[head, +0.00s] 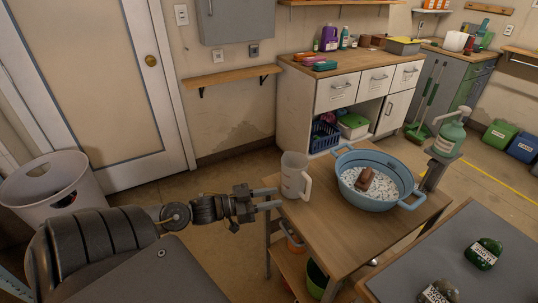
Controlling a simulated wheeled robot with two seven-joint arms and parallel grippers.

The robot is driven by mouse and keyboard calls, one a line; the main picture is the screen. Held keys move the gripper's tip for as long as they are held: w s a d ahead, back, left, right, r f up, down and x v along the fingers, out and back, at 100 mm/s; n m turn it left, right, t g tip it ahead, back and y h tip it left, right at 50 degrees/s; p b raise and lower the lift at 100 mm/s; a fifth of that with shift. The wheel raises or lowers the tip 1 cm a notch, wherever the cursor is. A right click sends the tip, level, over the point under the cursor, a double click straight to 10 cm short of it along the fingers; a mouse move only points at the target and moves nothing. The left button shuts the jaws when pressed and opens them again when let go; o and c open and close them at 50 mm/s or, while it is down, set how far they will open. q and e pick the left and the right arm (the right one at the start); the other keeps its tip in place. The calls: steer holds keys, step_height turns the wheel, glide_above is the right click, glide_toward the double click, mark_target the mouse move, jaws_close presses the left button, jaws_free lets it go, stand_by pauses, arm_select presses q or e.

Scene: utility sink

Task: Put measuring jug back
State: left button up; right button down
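The measuring jug (294,172) is a pale, translucent upright jug with its handle to the right. It stands at the back left edge of the small wooden table (330,230). My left gripper (275,197) is just left of the jug's lower part, with its two fingers apart and pointing at it. The fingertips are at or very near the jug's side; I cannot tell whether they touch it. Nothing shows between the fingers. My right gripper is not seen.
A blue basin (376,200) with white bits and a brown block (365,179) stands right of the jug. A green pump bottle (449,134) is behind it. A grey surface (470,250) with labelled stones is at front right. A white bin (50,190) stands left.

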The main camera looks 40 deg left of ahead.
arm_select(q)
steer(key=shift+s+a, duration=0.1)
steer(key=shift+s, duration=0.05)
steer(key=s+a+f+n+g+y, duration=0.1)
steer(key=s+a+f+n+y, duration=0.15)
steer(key=f, duration=0.85)
steer(key=s+a+f+n+g+y, duration=0.1)
steer(key=s+a+f+g+y, duration=0.2)
steer(key=f, duration=0.8)
steer(key=s+a+f+n+y, duration=0.2)
steer(key=s+a+f+y, duration=0.15)
steer(key=f, duration=0.75)
steer(key=s+d+f+g+y, duration=0.1)
steer(key=s+d+f+g, duration=0.4)
steer(key=s+f, duration=0.75)
steer(key=s+d+f+m+g, duration=0.2)
steer(key=s+d+f+g, duration=0.3)
steer(key=s+d+f, duration=0.5)
steer(key=s+d, duration=0.3)
steer(key=s, duration=0.2)
steer(key=shift+f+h, duration=0.3)
steer(key=shift+f, duration=0.05)
steer(key=shift+d+r, duration=0.1)
